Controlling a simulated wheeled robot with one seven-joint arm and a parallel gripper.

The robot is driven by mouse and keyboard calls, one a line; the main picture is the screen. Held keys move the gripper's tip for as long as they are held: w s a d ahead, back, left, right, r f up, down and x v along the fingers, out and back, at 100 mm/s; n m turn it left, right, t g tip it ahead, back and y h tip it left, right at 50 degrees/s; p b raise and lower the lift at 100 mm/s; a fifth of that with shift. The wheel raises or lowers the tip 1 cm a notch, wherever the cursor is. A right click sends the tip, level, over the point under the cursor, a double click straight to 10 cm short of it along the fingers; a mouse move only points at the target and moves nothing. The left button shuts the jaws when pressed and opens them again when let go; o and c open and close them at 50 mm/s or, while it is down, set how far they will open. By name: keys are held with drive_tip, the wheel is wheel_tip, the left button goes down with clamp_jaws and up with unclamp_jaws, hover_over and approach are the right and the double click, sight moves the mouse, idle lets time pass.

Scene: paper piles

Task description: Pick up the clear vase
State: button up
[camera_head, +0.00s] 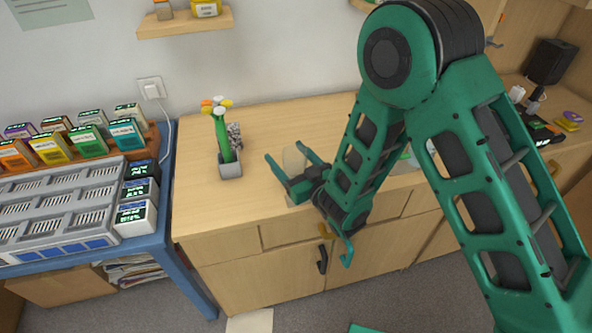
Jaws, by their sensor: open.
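A translucent, pale object that looks like the clear vase (293,159) stands on the wooden cabinet top, right of the flower pot. My gripper (290,156) is open at the vase, with one finger to its left and the other toward its upper right. The vase appears to lie between the fingers; I cannot tell whether they touch it. Its lower part is hidden behind my gripper.
A grey pot (230,168) with flowers stands left of my gripper on the cabinet top (275,122). A blue table (172,200) with small boxes and a grey rack is at left. The wall shelf (185,23) is above. My arm hides part of the right side.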

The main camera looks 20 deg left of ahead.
drive_tip(key=c, duration=1.3)
drive_tip(key=shift+o, duration=0.2)
